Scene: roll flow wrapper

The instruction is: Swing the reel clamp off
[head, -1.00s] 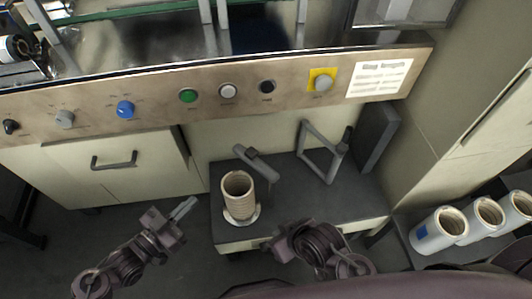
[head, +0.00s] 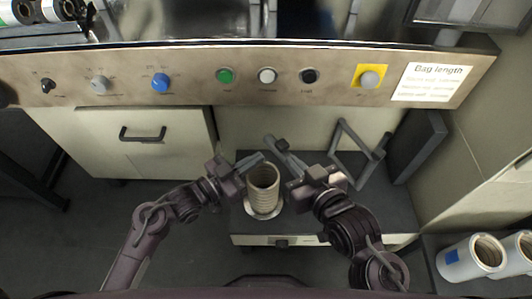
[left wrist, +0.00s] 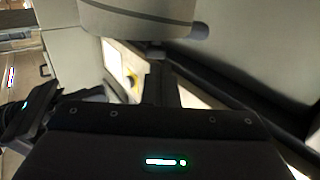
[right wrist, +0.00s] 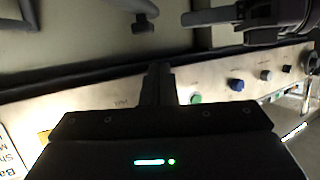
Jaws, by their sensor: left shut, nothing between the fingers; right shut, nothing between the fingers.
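A pale ribbed reel (head: 264,186) stands upright on a round flange on the dark shelf, below the control panel. A dark grey clamp arm (head: 287,153) with a blocky end stands just behind and to the right of it. My left gripper (head: 257,158) is shut and empty, its fingertips by the reel's upper left rim; I cannot tell whether they touch. A large pale rounded surface, likely the reel, fills the top of the left wrist view (left wrist: 145,20). My right gripper (head: 302,182) is shut and empty right of the reel; its fingers show in the right wrist view (right wrist: 157,85).
A grey angled frame (head: 350,150) stands to the right behind my right gripper. The control panel (head: 190,83) with knobs and buttons runs above the shelf. A drawer (head: 130,140) is at left. More pale rolls (head: 470,257) lie at the lower right.

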